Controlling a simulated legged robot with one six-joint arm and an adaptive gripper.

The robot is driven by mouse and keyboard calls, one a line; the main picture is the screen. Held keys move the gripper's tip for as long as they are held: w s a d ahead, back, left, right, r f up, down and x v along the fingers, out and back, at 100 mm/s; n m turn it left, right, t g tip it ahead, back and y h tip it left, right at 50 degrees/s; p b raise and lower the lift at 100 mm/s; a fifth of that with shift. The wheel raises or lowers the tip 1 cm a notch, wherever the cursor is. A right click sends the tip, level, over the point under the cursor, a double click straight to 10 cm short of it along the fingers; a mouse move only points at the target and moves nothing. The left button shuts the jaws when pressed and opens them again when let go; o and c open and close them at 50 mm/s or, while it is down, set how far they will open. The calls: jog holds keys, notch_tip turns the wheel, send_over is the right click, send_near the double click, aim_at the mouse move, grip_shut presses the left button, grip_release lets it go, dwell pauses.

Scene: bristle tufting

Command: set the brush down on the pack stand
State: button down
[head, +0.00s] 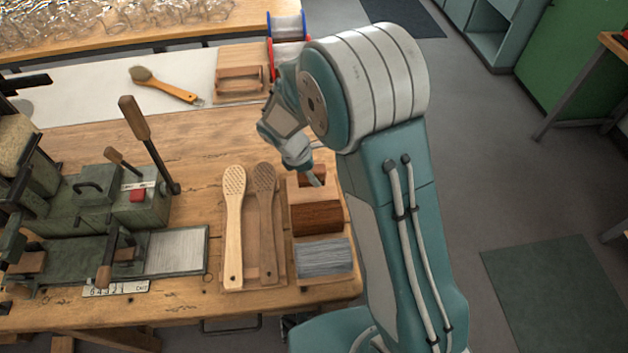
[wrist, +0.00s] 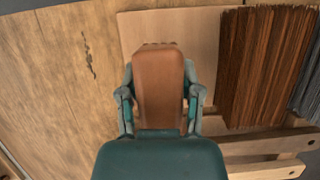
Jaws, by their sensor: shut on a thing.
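My gripper (head: 316,181) is over the wooden block with brown bristles (head: 317,217) at the bench's right end. In the wrist view my gripper (wrist: 160,92) is shut on a smooth brown piece (wrist: 158,78) with an uneven far edge; whether this is the brush I cannot tell. A brush (head: 162,84) with a wooden handle lies on the white sheet at the back, apart from my gripper. A low wooden stand (head: 240,85) is right of it; I cannot tell whether it is the pack stand.
Two perforated paddle-shaped brush bodies (head: 233,190) lie left of the bristle block. A grey bristle bundle (head: 324,257) lies in front of it. A green machine with levers (head: 155,205) fills the bench's left. Spools (head: 287,28) stand behind. Part of the white sheet (head: 85,98) is bare.

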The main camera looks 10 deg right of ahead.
notch_tip(320, 180, down, 3)
jog(key=shift+r, duration=0.1)
jog(key=shift+a+f, duration=0.3)
jog(key=shift+f, duration=0.05)
jog(key=shift+c, duration=1.3)
grip_release()
jog(key=shift+d, duration=0.2)
jog(key=shift+w+a, duration=0.1)
jog(key=v, duration=1.2)
jog(key=s+d+r+m+t+y, duration=0.1)
jog(key=s+d+r+m, duration=0.3)
jog(key=r, duration=0.2)
jog(key=s+d+r+m+t+y, duration=0.1)
jog(key=s+d+r+m+y, duration=0.1)
jog(key=s+d+r+m, duration=0.3)
jog(key=s+d+r+m+t, duration=0.1)
jog(key=s+d+r+m, duration=0.1)
jog(key=s, duration=0.4)
jog(key=s+d+r+m+t+y, duration=0.1)
jog(key=s+d+r+m+t, duration=0.1)
jog(key=s+r+m, duration=0.2)
jog(key=shift+s+m+t, duration=0.3)
jog(key=shift+s+m, duration=0.85)
jog(key=shift+m, duration=0.25)
